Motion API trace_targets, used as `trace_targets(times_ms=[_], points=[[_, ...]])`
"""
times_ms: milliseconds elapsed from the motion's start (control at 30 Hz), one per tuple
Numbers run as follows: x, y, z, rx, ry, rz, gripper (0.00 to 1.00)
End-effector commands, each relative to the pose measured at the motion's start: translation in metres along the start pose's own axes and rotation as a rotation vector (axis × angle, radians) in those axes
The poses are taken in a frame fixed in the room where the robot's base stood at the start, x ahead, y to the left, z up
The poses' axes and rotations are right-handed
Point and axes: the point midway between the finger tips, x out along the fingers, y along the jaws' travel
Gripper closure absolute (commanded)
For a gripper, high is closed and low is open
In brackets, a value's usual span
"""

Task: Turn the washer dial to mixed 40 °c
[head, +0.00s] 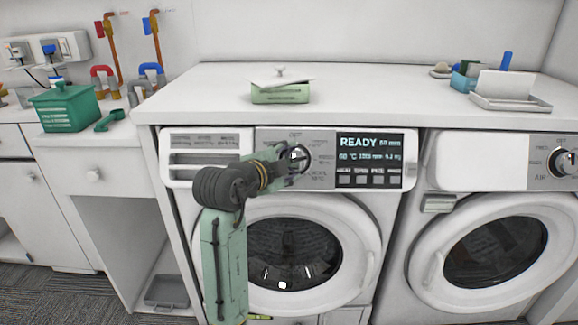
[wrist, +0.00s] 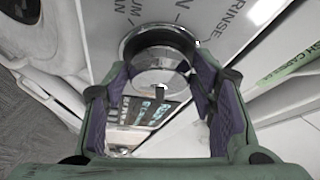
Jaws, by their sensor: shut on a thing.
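The washer dial (head: 300,155) is a round silver knob on the grey panel of the left washer. Printed programme labels surround it, too small to read fully in the head view. In the wrist view the dial (wrist: 160,62) sits between the two purple-padded fingers of my gripper (wrist: 160,85). My gripper (head: 284,166) is shut on the dial from the front and partly covers it and its left-hand labels. The display (head: 370,158) reads READY, with what looks like 60 °C below. I cannot tell which label the dial points at.
The washer's round door (head: 292,252) is closed below the panel. A green box with a lid (head: 281,94) stands on the white counter (head: 390,98) above. A second machine with its own dial (head: 563,161) stands at right. A white cabinet (head: 95,181) is at left.

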Motion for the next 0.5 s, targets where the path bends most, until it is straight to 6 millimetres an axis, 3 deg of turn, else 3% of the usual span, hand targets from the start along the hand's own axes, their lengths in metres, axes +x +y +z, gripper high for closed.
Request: trace_targets(times_ms=[500], points=[[0.0002,-0.0058,-0.0004,0.23,-0.001,0.113,0.77]])
